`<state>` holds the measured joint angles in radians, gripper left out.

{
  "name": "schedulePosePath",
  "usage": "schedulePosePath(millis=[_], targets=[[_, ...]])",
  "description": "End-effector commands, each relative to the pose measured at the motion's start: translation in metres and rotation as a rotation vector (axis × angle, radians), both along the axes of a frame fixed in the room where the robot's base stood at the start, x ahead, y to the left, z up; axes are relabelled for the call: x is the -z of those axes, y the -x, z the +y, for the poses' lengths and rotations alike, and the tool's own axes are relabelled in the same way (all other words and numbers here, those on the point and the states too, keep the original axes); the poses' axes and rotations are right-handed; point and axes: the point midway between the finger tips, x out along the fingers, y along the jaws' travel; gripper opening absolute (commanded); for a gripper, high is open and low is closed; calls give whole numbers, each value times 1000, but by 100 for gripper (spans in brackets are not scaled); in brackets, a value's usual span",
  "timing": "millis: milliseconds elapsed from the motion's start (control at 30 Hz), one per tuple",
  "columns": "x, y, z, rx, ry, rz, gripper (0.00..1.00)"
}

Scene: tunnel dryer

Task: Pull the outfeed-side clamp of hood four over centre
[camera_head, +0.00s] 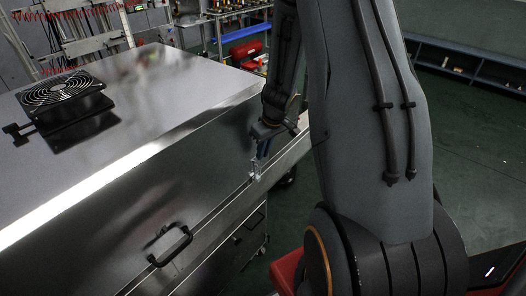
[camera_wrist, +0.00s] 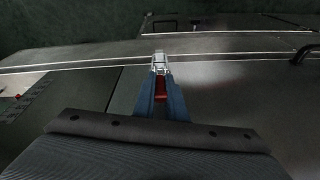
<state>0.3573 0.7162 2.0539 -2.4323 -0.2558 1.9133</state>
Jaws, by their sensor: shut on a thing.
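The steel hood (camera_head: 150,185) fills the left of the head view, with a seam low along its front face. A small bright metal clamp (camera_head: 256,172) sits on that seam near the hood's far end. It also shows in the wrist view (camera_wrist: 160,62), with a red grip (camera_wrist: 161,88) towards me. My gripper (camera_head: 262,152) comes down on the clamp from above. In the wrist view its two blue fingers (camera_wrist: 161,96) are shut on the clamp at the red grip. The fingers hide part of the grip, and the lever's exact angle is hard to tell.
A black bar handle (camera_head: 170,245) stands out from the hood front, left of the clamp. A fan (camera_head: 60,90) sits on the hood top. Shelving (camera_head: 470,65) and open green floor (camera_head: 480,140) lie to the right. A tool wall (camera_head: 90,30) is behind.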

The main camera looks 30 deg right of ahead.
Motion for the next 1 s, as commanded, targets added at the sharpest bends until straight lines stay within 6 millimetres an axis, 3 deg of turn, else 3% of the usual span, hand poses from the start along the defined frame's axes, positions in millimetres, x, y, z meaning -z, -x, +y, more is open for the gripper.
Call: schedulePosePath(millis=[33, 67, 167, 567, 1000], targets=[[1, 1, 0, 0, -1, 1, 0], [1, 1, 0, 1, -1, 1, 14], [1, 1, 0, 1, -1, 1, 30], [-6, 1, -1, 0, 1, -2, 30], [-65, 14, -7, 1, -1, -2, 30]])
